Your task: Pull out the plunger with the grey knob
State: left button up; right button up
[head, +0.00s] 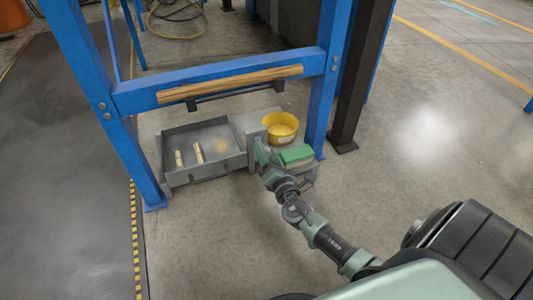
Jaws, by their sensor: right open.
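I cannot make out the plunger or its grey knob. They may be too small or hidden behind my right gripper. My right gripper (259,146) reaches down from the lower right and is open, with its tips at the front of a grey box (254,123) on the floor inside the blue frame. Whether the tips touch the box I cannot tell. A shallow grey tray (207,174) adjoins the box on its left. My left gripper is not in view.
Two short wood pieces lie in the tray. A yellow bowl (281,126) and a green-topped block (296,154) stand right of the box. A blue frame (222,70) with a wooden bar (230,85) crosses above. Concrete floor in front is clear.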

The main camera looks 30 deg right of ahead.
jog(key=p+v, duration=0.2)
jog(key=v, duration=0.5)
jog(key=shift+s, duration=0.4)
